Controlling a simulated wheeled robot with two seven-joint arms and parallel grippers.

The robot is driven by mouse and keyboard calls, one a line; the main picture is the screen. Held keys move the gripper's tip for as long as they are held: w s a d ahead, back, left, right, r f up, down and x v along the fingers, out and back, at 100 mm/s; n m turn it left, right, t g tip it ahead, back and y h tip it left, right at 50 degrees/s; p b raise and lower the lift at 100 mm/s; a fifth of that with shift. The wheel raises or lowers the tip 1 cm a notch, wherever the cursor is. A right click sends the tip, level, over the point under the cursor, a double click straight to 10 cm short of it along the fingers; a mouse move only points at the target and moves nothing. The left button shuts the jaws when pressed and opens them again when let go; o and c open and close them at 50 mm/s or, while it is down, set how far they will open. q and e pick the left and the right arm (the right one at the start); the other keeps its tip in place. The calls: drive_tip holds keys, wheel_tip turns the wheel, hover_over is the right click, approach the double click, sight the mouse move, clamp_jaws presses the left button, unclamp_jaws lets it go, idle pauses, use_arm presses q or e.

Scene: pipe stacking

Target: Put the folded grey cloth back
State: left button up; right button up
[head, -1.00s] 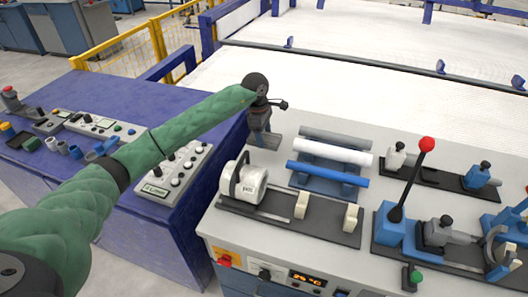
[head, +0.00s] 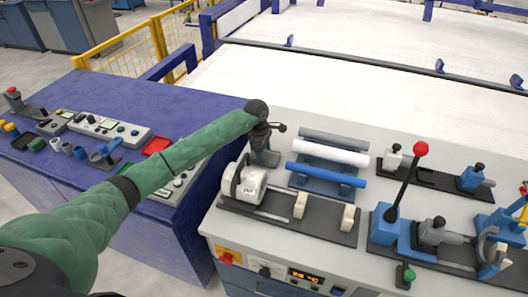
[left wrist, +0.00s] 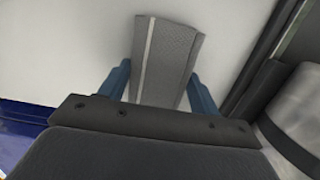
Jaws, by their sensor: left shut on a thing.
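The folded grey cloth (left wrist: 168,55) shows in the left wrist view as a flat grey strip with a pale stripe along one side. My left gripper (left wrist: 160,88) has its blue fingers on either side of the cloth and is shut on it. In the head view my left gripper (head: 263,143) is over the left end of the grey worktop, behind the white roll. The cloth is small there and hard to separate from the gripper. I cannot tell whether the cloth touches the worktop. My right gripper is in neither current view.
A white roll (head: 244,184) on a dark base stands close in front of the gripper. A rack with grey, white and blue pipes (head: 326,175) is to its right. A red-knobbed lever (head: 407,185) stands farther right.

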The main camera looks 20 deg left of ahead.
drive_tip(key=shift+w+r, duration=0.1)
drive_tip(key=shift+r, duration=0.1)
use_arm(q)
drive_tip(key=o, duration=1)
drive_tip(key=shift+c, duration=0.2)
use_arm(e)
drive_tip(key=shift+w+a+r, duration=0.1)
drive_tip(key=shift+w+r, duration=0.05)
drive_tip(key=shift+r, duration=0.05)
use_arm(q)
drive_tip(key=shift+r, duration=0.3)
drive_tip(key=shift+a+r+b, duration=0.1)
drive_tip(key=shift+r+b, duration=0.2)
drive_tip(key=shift+b, duration=0.05)
wheel_tip(320, 180, up, 11)
drive_tip(key=a+b, duration=0.1)
drive_tip(key=b, duration=0.3)
drive_tip(key=shift+a, duration=0.3)
use_arm(e)
drive_tip(key=w+a+r, duration=0.1)
drive_tip(key=r, duration=0.7)
drive_tip(key=w+a+r, duration=0.1)
drive_tip(key=w+r, duration=0.1)
drive_tip(key=r, duration=0.6)
drive_tip(key=shift+a, duration=0.3)
